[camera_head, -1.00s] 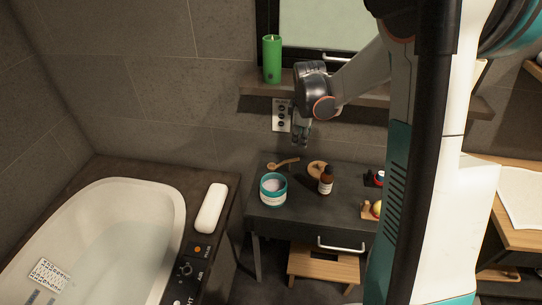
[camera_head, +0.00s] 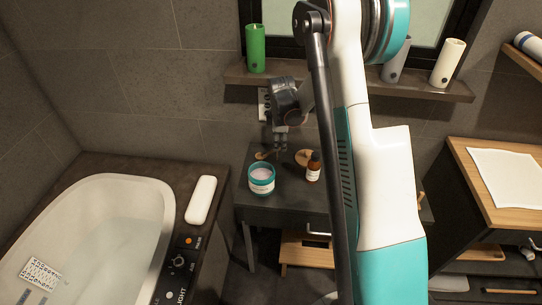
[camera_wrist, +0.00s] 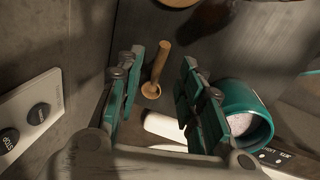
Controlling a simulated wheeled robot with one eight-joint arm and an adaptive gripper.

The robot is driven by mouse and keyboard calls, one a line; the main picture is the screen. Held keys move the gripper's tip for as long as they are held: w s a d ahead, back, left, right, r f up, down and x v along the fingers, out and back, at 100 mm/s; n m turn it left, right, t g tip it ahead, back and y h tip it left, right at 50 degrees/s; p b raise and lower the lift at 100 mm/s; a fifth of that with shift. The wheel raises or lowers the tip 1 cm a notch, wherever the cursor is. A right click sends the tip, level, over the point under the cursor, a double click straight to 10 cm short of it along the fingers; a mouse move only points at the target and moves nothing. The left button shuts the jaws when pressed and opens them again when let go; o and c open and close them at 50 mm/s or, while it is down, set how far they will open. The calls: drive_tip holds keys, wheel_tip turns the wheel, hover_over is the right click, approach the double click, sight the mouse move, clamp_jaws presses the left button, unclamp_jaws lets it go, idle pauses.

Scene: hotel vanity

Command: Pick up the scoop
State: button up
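The scoop is small and wooden, with a straight handle and a round bowl. In the wrist view the scoop (camera_wrist: 158,66) lies on the dark table between my two fingers, apart from both. In the head view the scoop (camera_head: 262,156) shows only in part at the back left of the table, beside my fingers. My gripper (camera_head: 280,146) points down just above that spot. In the wrist view my gripper (camera_wrist: 162,62) is open and empty, with teal finger pads on both sides of the scoop.
A teal jar (camera_head: 261,180) with pale contents stands close in front of the scoop. A brown bottle (camera_head: 313,167) and a round wooden piece (camera_head: 304,156) stand to the right. A bathtub (camera_head: 168,225) is at left.

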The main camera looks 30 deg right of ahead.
sight(272, 152)
drive_tip(key=f, duration=0.2)
drive_tip(key=f+b, duration=0.1)
drive_tip(key=f, duration=0.1)
drive_tip(key=w+f, duration=0.1)
drive_tip(key=shift+d+f+b, duration=0.25)
drive_tip(key=shift+f+b, duration=0.15)
clamp_jaws()
